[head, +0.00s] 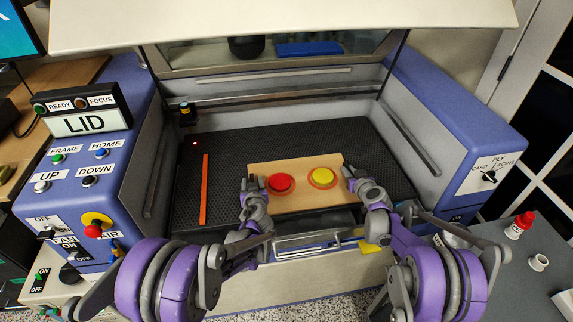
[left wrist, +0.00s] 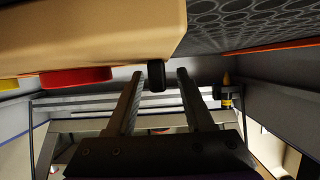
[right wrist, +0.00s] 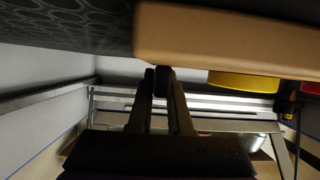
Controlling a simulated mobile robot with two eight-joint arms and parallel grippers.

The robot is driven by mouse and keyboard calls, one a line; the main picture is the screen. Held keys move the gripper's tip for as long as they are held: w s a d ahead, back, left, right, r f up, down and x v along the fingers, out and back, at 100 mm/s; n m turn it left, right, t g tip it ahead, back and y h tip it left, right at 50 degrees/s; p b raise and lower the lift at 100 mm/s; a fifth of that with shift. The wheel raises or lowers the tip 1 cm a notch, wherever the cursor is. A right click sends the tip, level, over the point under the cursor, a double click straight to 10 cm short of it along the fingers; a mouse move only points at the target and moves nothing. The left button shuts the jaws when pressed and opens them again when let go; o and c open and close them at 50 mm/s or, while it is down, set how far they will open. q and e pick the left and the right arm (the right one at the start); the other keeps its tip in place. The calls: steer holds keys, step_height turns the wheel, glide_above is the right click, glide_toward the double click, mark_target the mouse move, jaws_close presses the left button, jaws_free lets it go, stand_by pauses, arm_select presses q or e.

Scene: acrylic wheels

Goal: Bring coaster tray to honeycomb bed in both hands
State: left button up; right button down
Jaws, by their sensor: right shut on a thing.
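The coaster tray (head: 300,198), a tan board with a red disc (head: 281,184) and a yellow disc (head: 322,177), is over the front of the black honeycomb bed (head: 250,130). Whether it rests fully on the bed is hard to tell. My left gripper (head: 252,186) is at the tray's left end, its fingers apart on either side of a small black grip (left wrist: 156,75). My right gripper (head: 354,179) is at the right end, shut on a similar black grip (right wrist: 161,80). The tray's underside is hidden in the head view.
An orange strip (head: 204,188) lies on the bed left of the tray. The machine's lid (head: 270,25) is up. A control panel (head: 88,180) stands left; a red-capped bottle (head: 519,226) and small white cup (head: 539,262) stand right. The back of the bed is clear.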

steer(key=c, duration=0.8)
jaws_free()
steer(key=shift+o, duration=0.2)
arm_select(q)
steer(key=shift+s+r, duration=0.1)
steer(key=shift+s, duration=0.05)
steer(key=shift+v, duration=4.35)
arm_select(e)
steer(key=shift+s+r, duration=0.1)
steer(key=shift+s, duration=0.05)
steer(key=shift+v, duration=4.35)
